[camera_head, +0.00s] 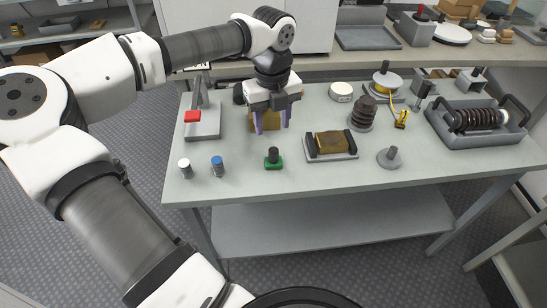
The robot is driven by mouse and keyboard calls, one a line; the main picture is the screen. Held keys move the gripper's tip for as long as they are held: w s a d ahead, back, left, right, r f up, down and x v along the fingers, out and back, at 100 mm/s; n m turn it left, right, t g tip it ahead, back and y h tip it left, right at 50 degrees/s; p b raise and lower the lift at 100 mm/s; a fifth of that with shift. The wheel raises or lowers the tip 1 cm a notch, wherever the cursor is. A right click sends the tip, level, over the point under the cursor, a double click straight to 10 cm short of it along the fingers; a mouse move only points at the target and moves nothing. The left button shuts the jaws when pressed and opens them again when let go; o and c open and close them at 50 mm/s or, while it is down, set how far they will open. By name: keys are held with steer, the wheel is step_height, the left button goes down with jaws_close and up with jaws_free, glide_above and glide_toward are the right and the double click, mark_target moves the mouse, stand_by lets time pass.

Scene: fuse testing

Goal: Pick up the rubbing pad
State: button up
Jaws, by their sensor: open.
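My gripper (272,125) hangs over the back left of the grey-green table, pointing down, with its two purple fingers apart and nothing visibly held between them. A small green-based piece with a black knob (273,160) stands in front of the gripper, apart from it; it may be the rubbing pad, but I cannot tell for sure. A tan block (264,120) shows behind and between the fingers, partly hidden by them. I cannot tell whether the fingers touch it.
A grey stand with a red part (203,122) is left of the gripper. White-topped (185,169) and blue-topped (217,167) cylinders stand at the front left. A brown block in a black-ended holder (330,143) and a dark ribbed insulator (363,112) are to the right. The front table edge is clear.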

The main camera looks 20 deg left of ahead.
mark_target(274, 149)
step_height(274, 149, down, 4)
steer(key=shift+r, duration=0.15)
steer(key=shift+s+d+f+p, duration=0.15)
steer(key=shift+f+p, duration=0.35)
steer(key=shift+f, duration=0.9)
steer(key=shift+s+d+f+p, duration=0.15)
steer(key=shift+f+p, duration=0.35)
steer(key=shift+f, duration=0.85)
steer(key=shift+a, duration=0.1)
jaws_close()
